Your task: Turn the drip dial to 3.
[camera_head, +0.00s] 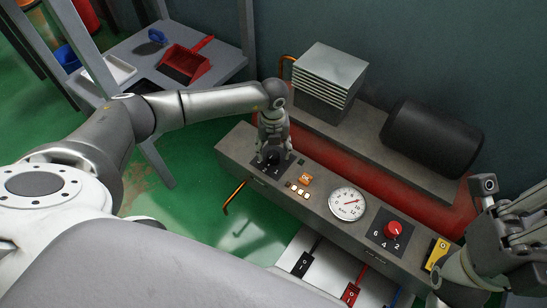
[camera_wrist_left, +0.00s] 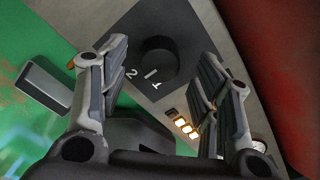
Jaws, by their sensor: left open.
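A black dial knob (camera_wrist_left: 158,57) sits on a dark plate (camera_wrist_left: 185,28) with pale digits 1 and 2 visible beside it. In the head view, its plate (camera_head: 270,168) is at the left end of the grey panel, partly hidden by my left gripper (camera_head: 270,152). My left gripper (camera_wrist_left: 155,85) is open, with one finger to each side of the knob in the wrist view. I cannot tell if they touch it. A red knob (camera_head: 393,229) sits on another numbered dark plate further right. No readable name marks which dial is the drip dial. My right gripper (camera_head: 505,210) is at the right edge.
Between the dials are an orange switch (camera_head: 305,179), small lit buttons (camera_head: 298,190) and a round gauge (camera_head: 347,204). A finned block (camera_head: 330,75) and a black cylinder (camera_head: 432,138) stand behind. A yellow switch plate (camera_head: 437,254) is near my right gripper.

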